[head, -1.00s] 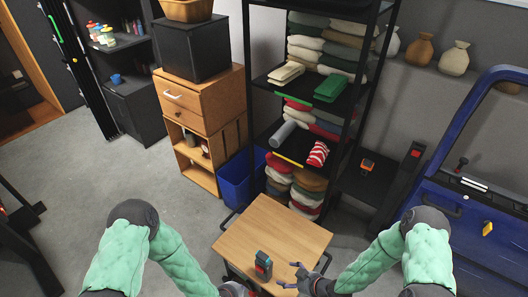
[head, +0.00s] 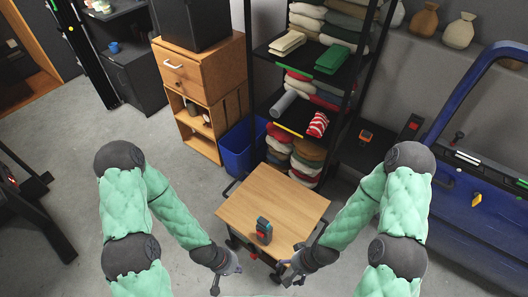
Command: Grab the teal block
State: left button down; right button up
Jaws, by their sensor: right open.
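A small dark block with teal and red parts (head: 264,231) stands upright on the wooden top of a small cart (head: 268,195), near its front edge. It is the only thing on the cart that shows teal. My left gripper (head: 227,280) is at the cart's front left, apart from the block, with its fingers spread and nothing between them. My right gripper (head: 288,273) is in front of the cart's right part, open and empty, also apart from the block.
A black shelf rack (head: 290,125) with folded cloths stands behind the cart. A blue bin (head: 237,150) and a wooden cabinet (head: 205,85) are at its left. A blue car door (head: 480,200) stands at the right. The cart top behind the block is clear.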

aim_at(262, 222)
jog(key=z, duration=0.95)
jog(key=j+z, duration=0.1)
jog(key=j, duration=0.6)
jog(key=k+j+z, duration=0.1)
jog(key=j, duration=0.6)
jog(key=k+j+z, duration=0.1)
jog(key=j, duration=0.6)
